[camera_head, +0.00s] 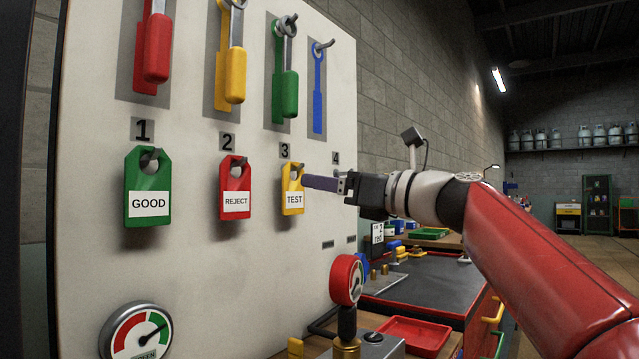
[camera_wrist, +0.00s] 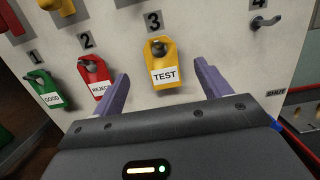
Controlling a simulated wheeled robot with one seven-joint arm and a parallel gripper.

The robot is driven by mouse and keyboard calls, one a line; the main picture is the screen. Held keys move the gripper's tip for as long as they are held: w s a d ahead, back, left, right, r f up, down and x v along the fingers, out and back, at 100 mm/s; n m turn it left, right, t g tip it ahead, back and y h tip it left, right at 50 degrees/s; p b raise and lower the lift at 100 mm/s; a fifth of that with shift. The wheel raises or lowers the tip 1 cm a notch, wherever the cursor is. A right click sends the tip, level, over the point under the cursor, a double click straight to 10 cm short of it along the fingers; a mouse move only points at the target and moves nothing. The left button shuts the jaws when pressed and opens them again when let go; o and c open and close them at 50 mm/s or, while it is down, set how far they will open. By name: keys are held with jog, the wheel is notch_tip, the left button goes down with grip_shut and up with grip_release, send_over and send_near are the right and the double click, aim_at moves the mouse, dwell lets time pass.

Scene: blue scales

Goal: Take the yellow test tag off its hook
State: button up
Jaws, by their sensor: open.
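The yellow test tag (camera_head: 292,190) hangs on a hook below the number 3 on the white board. In the wrist view the tag (camera_wrist: 165,62) hangs a little tilted in the picture, its white TEST label facing me. Its hook (camera_wrist: 158,48) comes through the hole at the tag's top. My gripper (camera_head: 308,182) is just right of the tag in the head view. In the wrist view my gripper (camera_wrist: 160,78) is open, with one purple finger on each side of the tag. Neither finger clearly touches it.
The red REJECT tag (camera_head: 235,190) and green GOOD tag (camera_head: 148,188) hang to the left on the white board (camera_head: 200,275). Hook 4 (camera_wrist: 266,21) is empty. Colored tools hang above. A red gauge (camera_head: 347,280) stands below my gripper. A workbench with a red tray (camera_head: 414,333) lies at right.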

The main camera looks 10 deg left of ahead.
aim_at(300, 169)
jog(key=p+x, duration=0.2)
jog(key=x, duration=0.5)
jog(key=shift+a, duration=0.25)
jog(key=shift+w+r, duration=0.1)
jog(key=shift+r, duration=0.05)
jog(key=c, duration=1.1)
jog(key=shift+o, duration=0.2)
jog(key=shift+r+p, duration=0.7)
jog(key=r+b+v, duration=0.1)
jog(key=b+v, duration=0.1)
jog(key=v, duration=0.6)
jog(key=shift+r, duration=0.15)
dwell(1.0)
